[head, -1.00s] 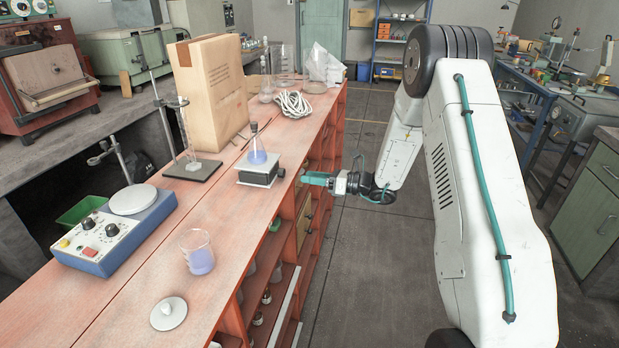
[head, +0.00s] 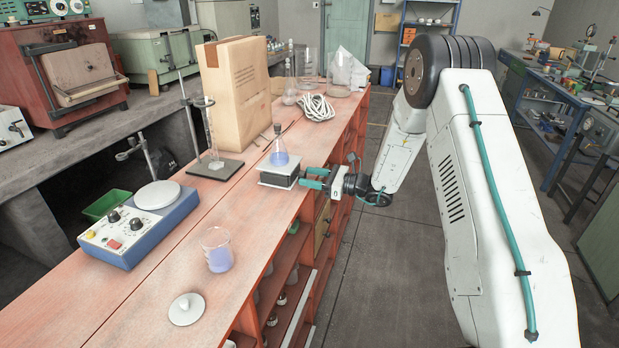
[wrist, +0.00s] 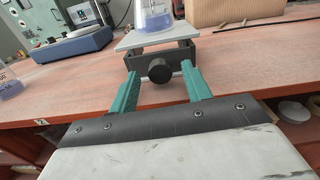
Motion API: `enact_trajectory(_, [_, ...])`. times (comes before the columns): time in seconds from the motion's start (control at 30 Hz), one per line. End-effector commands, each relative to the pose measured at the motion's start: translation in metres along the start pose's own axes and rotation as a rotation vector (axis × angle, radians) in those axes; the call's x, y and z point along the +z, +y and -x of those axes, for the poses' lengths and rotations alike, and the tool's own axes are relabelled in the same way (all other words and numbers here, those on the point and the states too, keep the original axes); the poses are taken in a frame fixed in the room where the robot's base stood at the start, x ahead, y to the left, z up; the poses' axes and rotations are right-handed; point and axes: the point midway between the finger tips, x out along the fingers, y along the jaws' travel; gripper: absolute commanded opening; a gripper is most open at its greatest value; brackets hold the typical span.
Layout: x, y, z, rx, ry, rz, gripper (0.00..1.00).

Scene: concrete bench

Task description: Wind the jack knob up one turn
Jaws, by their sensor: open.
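The lab jack (head: 277,180) is a small stand with a pale top plate and dark base, near the right edge of the red bench. A stoppered conical flask of blue-violet liquid (head: 279,157) stands upright on its plate. In the wrist view the round black jack knob (wrist: 159,71) faces me on the front of the jack (wrist: 172,44). My gripper (head: 309,178) is at the bench's edge beside the jack. In the wrist view its two teal fingers (wrist: 159,80) are open, one on each side of the knob, with gaps visible between them and it.
A beaker of blue liquid (head: 219,257) and a white lid (head: 187,309) stand nearer on the bench (head: 150,305). A blue hotplate stirrer (head: 165,222) is at the left.

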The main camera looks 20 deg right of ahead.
Motion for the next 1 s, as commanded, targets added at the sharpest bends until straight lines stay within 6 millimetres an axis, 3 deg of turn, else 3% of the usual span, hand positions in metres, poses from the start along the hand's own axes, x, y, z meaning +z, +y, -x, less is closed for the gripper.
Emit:
enact_trajectory(0.33, [-0.0003,0.0000,-0.0062,0.000,0.001,-0.001,0.49])
enact_trajectory(0.37, [-0.0003,0.0000,-0.0062,0.000,0.001,-0.001,0.43])
enact_trajectory(0.5, [-0.0003,-0.0001,-0.0059,-0.001,0.001,-0.001,0.04])
enact_trajectory(0.73, [-0.0003,-0.0004,-0.0055,-0.001,0.001,-0.046,0.04])
enact_trajectory(1.0, [-0.0004,-0.0009,-0.0053,-0.001,0.000,-0.327,0.04])
